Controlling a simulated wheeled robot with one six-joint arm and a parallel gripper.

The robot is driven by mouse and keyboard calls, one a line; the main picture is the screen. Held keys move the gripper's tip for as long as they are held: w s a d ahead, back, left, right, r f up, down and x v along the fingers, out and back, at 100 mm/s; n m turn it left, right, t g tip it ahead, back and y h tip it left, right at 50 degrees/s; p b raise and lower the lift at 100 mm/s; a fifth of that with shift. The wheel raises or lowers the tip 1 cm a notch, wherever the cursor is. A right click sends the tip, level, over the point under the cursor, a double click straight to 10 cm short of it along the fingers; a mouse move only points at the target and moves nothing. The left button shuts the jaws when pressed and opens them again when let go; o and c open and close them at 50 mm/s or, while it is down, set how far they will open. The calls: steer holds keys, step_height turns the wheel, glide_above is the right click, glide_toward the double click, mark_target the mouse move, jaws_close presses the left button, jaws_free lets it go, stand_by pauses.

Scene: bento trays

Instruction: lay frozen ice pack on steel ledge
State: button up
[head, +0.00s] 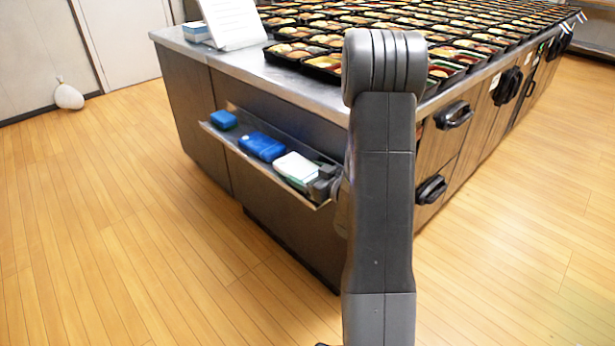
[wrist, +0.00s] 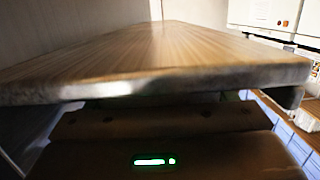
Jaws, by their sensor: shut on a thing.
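The steel ledge (head: 230,141) is a narrow shelf jutting from the near side of the steel counter in the head view. A white pack with a greenish lower edge, the ice pack (head: 296,166), is at the right end of the ledge. My gripper (head: 322,184) is at this pack's right end, shut on it. My arm hides part of the gripper. I cannot tell if the pack touches the ledge. The wrist view is blurred; a broad flat surface with a pale front edge (wrist: 150,83) fills its middle, and I cannot tell what it is.
Two blue packs (head: 262,146) (head: 222,120) lie on the ledge to the left of the white one. Many bento trays (head: 325,62) and a white sheet (head: 232,22) stand on the counter (head: 240,62).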

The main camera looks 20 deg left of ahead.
steer(key=shift+r, duration=0.15)
steer(key=shift+f+b, duration=0.5)
steer(key=shift+f, duration=0.15)
steer(key=o, duration=1.2)
steer(key=shift+d+r+p, duration=0.1)
steer(key=shift+r+p, duration=0.75)
steer(key=v, duration=0.8)
steer(key=p+v, duration=0.1)
steer(key=v, duration=0.2)
steer(key=shift+s+d+f, duration=0.25)
steer(key=shift+d, duration=0.15)
